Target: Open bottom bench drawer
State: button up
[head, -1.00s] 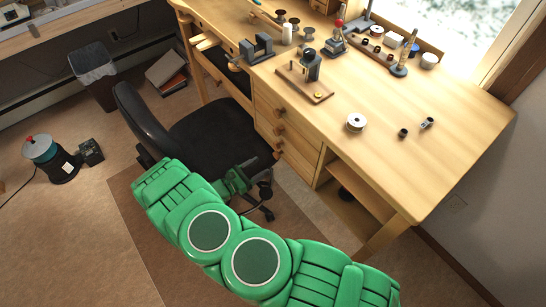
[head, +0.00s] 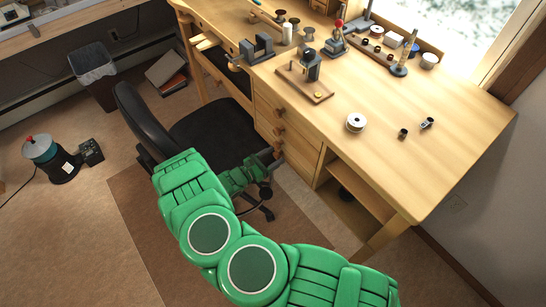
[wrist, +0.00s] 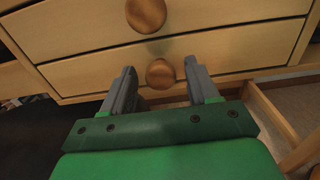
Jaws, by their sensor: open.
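The wooden bench (head: 440,150) has a stack of drawers with round knobs. The bottom drawer (head: 299,166) looks shut in the head view. In the wrist view, the lowest visible drawer front (wrist: 235,62) carries a round wooden knob (wrist: 160,74). My gripper (wrist: 160,68) is open, with one grey finger on each side of that knob; I cannot tell whether either finger touches it. In the head view my gripper (head: 271,160) is low in front of the drawers, and its fingertips partly hide the bottom knob.
A black office chair (head: 205,128) stands left of the drawers, close to my arm. An open shelf (head: 345,215) is right of the drawers. Tools and spools lie on the bench top.

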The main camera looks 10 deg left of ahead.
jog(key=shift+c, duration=0.4)
grip_shut()
jog(key=shift+a, duration=0.1)
jog(key=v, duration=2.3)
dwell(0.5)
jog(key=shift+s, duration=0.15)
jog(key=shift+o, duration=0.4)
grip_release()
